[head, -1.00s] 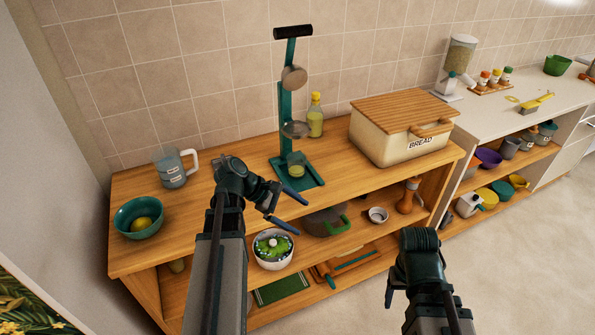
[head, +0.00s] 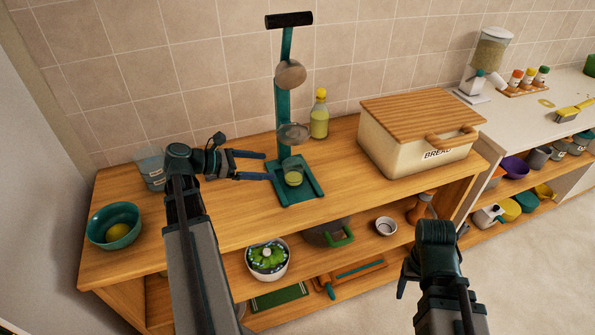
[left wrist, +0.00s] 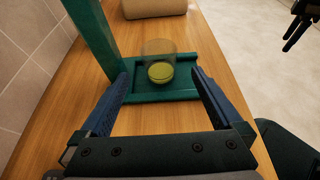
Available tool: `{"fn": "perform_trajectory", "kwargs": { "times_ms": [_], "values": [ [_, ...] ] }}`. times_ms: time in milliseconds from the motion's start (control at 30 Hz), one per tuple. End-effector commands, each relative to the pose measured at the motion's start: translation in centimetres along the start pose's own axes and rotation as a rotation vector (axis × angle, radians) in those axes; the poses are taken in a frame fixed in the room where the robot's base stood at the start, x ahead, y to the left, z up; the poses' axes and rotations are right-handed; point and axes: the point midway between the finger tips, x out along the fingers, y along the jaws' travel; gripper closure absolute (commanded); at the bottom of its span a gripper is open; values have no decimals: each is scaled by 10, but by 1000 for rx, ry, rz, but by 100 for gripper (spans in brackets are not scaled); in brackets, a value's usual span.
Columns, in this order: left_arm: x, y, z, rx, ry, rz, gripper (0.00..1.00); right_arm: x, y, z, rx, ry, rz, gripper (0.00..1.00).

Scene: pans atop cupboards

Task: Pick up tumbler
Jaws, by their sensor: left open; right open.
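The tumbler (head: 293,174) is a short clear glass with yellow-green liquid in it. It stands upright on the green base of the juicer press (head: 284,110), below the press's strainer. In the left wrist view the tumbler (left wrist: 158,66) is ahead of my fingers and roughly centred between them. My left gripper (head: 266,166) is open, just left of the tumbler, with its fingertips pointing at it and apart from it. It also shows in the left wrist view (left wrist: 160,80). My right gripper (head: 402,285) is low in front of the cupboard, away from the tumbler; its fingers are mostly hidden.
A bread box (head: 415,140) stands right of the press, and a yellow-capped bottle (head: 319,118) stands behind. A jug (head: 150,168) is partly hidden behind my left arm. A green bowl (head: 114,226) with a lemon sits at the left. The countertop (head: 345,170) is clear right of the press.

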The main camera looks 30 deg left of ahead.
Motion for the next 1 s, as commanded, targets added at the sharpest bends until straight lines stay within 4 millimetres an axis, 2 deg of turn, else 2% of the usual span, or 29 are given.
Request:
{"fn": "perform_trajectory", "kwargs": {
  "times_ms": [433,600,867,1000],
  "values": [
    [73,0,-2,3,2,-3,0,30,-3,-2,0,0,0,33],
    [85,0,-1,2,2,-2,0,32,-3,-2,-1,0,0,33],
    [89,0,0,3,2,-2,0,33,-3,-2,-1,0,0,33],
    [103,2,1,4,2,-4,0,38,-4,-2,-1,0,0,33]
  ]
}}
